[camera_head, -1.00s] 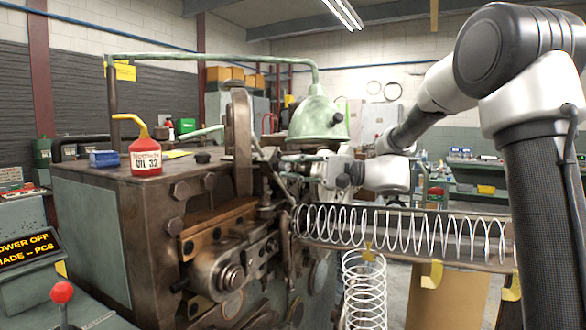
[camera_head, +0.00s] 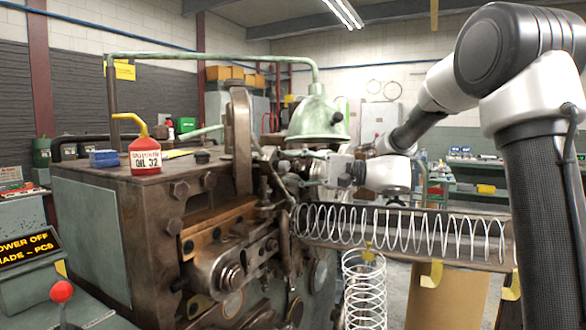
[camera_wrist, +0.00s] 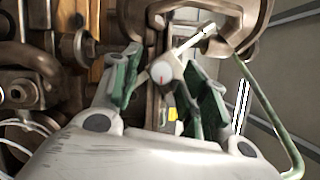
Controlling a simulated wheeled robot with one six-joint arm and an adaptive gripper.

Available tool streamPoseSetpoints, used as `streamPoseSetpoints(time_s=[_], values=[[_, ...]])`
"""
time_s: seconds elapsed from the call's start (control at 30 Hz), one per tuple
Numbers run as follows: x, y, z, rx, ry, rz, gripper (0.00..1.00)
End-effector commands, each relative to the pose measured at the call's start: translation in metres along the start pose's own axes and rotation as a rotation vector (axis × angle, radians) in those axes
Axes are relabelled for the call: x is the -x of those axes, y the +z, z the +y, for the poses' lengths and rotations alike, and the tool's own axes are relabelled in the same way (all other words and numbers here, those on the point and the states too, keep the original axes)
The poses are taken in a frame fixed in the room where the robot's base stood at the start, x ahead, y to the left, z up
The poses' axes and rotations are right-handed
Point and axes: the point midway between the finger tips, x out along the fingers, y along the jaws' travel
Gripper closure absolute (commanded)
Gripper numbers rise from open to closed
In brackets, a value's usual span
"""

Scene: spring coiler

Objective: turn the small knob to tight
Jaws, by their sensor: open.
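The fingers have green pads. In the head view my gripper (camera_head: 312,167) is at the front of the spring coiler (camera_head: 90,225), under the green lamp (camera_head: 320,119). The knob cannot be made out in the head view. No tight marking is readable.
A long coil spring (camera_head: 400,230) lies in a trough below my arm, and another spring (camera_head: 364,295) hangs beneath it. A red oil can (camera_head: 145,158) stands on the machine top. In the wrist view, brown metal machine parts (camera_wrist: 90,45) crowd the left finger.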

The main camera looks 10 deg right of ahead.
Motion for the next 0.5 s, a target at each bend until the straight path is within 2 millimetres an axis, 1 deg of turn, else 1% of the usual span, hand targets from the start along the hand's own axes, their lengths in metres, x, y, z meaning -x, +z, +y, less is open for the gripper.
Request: streamPoseSetpoints(time_s=[0.17,0.4,0.5], values=[[0.029,-0.001,0.0,0.0,0.0,0.006,0.56],[0.084,-0.002,0.0,0.0,0.0,0.006,0.56],[0.1,-0.001,0.0,-0.001,-0.001,0.005,0.56]])
